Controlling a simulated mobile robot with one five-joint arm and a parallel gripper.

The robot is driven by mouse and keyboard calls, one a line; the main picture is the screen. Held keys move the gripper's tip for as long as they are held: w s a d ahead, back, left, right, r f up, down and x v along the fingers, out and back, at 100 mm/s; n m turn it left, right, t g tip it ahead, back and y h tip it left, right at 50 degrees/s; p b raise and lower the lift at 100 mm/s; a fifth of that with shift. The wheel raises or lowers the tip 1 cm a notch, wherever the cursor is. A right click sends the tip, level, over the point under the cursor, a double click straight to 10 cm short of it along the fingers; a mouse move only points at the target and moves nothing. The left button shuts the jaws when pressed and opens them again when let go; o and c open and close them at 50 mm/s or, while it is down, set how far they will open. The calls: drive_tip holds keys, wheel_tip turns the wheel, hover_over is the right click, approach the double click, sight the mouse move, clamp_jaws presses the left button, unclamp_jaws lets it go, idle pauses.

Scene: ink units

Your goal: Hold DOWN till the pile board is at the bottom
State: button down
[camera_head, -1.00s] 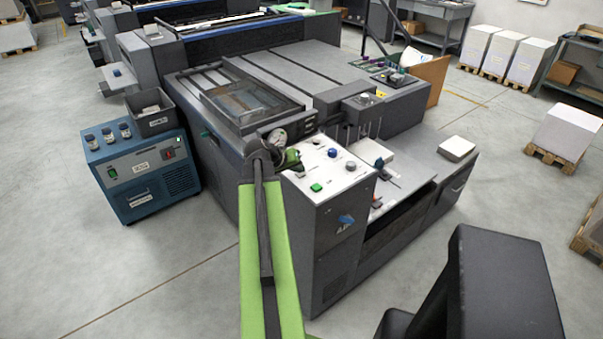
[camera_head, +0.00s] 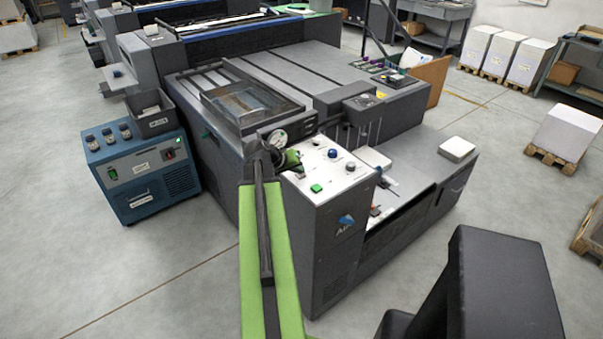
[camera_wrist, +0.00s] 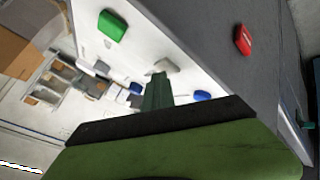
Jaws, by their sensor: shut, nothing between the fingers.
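My gripper (camera_head: 292,158) is at the left edge of the white control panel (camera_head: 326,170), its end partly hidden by my arm. In the wrist view its dark green fingers (camera_wrist: 157,92) are together and empty, the tip near a pale grey button (camera_wrist: 166,66). Contact cannot be told. The panel also has a green button (camera_wrist: 112,25) and blue buttons; a red button (camera_wrist: 243,40) is on the adjoining grey face. No DOWN label is readable. The pile board cannot be clearly made out; the delivery bay (camera_head: 392,205), right of the panel, is partly hidden by the cabinet.
The press (camera_head: 345,75) fills the middle. A blue unit (camera_head: 145,170) with a dark bin (camera_head: 152,115) stands left. A white stack (camera_head: 457,149) lies on the right deck. Loaded pallets (camera_head: 563,135) stand further right. The left foreground floor is clear.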

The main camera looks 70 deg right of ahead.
sight(298, 175)
drive_tip(key=shift+r, duration=0.1)
idle(0.7)
drive_tip(key=shift+r+p, duration=0.7)
drive_tip(key=shift+p, duration=0.15)
wheel_tip(298, 175, up, 5)
drive_tip(key=p, duration=0.5)
drive_tip(key=shift+r, duration=0.1)
